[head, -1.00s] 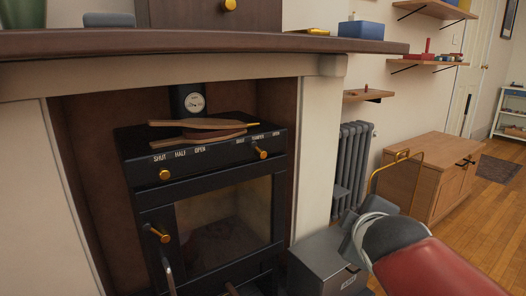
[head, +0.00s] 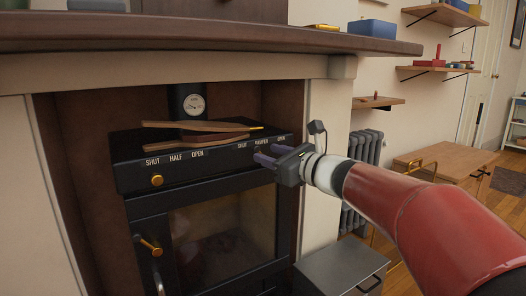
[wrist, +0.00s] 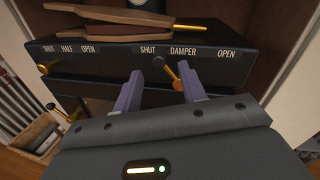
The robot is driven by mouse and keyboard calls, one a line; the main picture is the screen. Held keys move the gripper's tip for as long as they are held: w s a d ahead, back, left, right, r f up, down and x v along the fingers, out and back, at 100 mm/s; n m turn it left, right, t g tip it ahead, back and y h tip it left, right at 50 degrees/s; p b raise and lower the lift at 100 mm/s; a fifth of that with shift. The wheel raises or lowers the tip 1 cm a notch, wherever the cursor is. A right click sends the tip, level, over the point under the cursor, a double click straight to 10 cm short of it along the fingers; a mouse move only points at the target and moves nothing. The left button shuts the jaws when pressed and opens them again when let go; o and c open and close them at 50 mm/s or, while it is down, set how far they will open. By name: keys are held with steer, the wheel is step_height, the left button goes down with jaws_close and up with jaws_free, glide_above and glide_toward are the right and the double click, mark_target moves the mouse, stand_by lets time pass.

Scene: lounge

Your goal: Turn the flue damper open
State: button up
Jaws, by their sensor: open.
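The black stove (head: 150,178) stands in the fireplace recess. The flue damper control (wrist: 177,84), a dark stem with gold parts, juts from its front panel below the labels SHUT, DAMPER and OPEN. It is nearer the SHUT and DAMPER labels than OPEN. My gripper (wrist: 160,68) is open, its two purple fingers pointing at the panel. In the wrist view the control shows between the fingers, close to the right one; I cannot tell whether they touch. In the head view my gripper (head: 264,155) hides the control.
A second gold knob (head: 157,180) sits under SHUT, HALF, OPEN at the left. The stove door has a gold-tipped handle (head: 149,245). Wooden-handled bellows (head: 200,132) lie on the stove top. A mantel (head: 230,38) overhangs it; a grey metal box (head: 340,265) stands at lower right.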

mark_target(259, 150)
steer(key=shift+x, duration=1.65)
steer(key=shift+c, duration=0.2)
jaws_close()
